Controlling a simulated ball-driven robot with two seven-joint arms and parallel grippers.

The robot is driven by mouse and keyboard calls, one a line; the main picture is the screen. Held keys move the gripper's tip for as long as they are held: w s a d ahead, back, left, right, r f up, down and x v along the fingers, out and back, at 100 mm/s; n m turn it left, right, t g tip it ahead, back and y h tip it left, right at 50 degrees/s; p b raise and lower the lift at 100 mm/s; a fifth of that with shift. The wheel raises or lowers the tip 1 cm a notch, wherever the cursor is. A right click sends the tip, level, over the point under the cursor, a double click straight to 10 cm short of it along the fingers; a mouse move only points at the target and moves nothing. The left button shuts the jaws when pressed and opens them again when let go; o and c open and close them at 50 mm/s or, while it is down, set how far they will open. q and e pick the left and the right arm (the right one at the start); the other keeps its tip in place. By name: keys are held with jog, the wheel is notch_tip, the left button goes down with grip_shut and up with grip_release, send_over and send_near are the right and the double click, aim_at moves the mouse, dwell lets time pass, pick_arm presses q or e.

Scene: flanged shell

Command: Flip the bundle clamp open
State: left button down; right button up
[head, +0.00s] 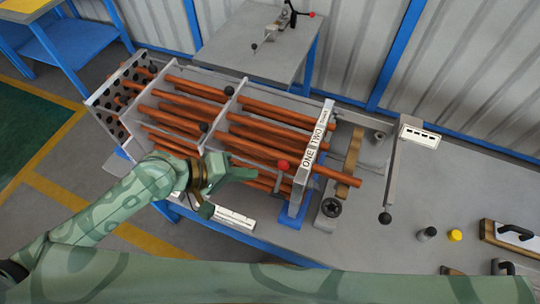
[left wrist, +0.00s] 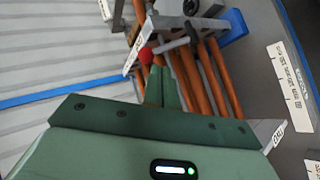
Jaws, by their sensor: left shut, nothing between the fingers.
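A lever with a red ball knob (head: 283,164), which looks like the bundle clamp's handle, stands by the upright plate (head: 312,150) marked ONE and TWO. In the left wrist view the red knob (left wrist: 146,56) is just beyond my fingertips, with a grey bar beside it. My left gripper (head: 252,173) is shut and empty, reaching over the copper tubes toward the knob. In the left wrist view its fingers (left wrist: 164,82) lie together, close to the knob; I cannot tell if they touch. The clamp's lower part is hidden among the tubes. My right gripper is out of view.
Copper tubes (head: 280,112) run through upright grey plates on the bench. A lever with a black ball (head: 385,217) hangs right of the plate. A yellow cap (head: 455,235) and black-handled blocks (head: 515,232) lie at right. A small table (head: 262,45) stands behind.

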aim_at(279, 178)
pick_arm(q)
jog(key=w+a+n, duration=0.1)
jog(key=n, duration=0.1)
jog(key=w+n, duration=0.1)
jog(key=n, duration=0.1)
jog(key=w+a+n+h, duration=0.1)
jog(key=n, duration=0.1)
jog(key=shift+w+a+r+n, duration=0.1)
jog(key=shift+a+r+n, duration=0.25)
jog(key=shift+n, duration=0.05)
jog(key=x, duration=1)
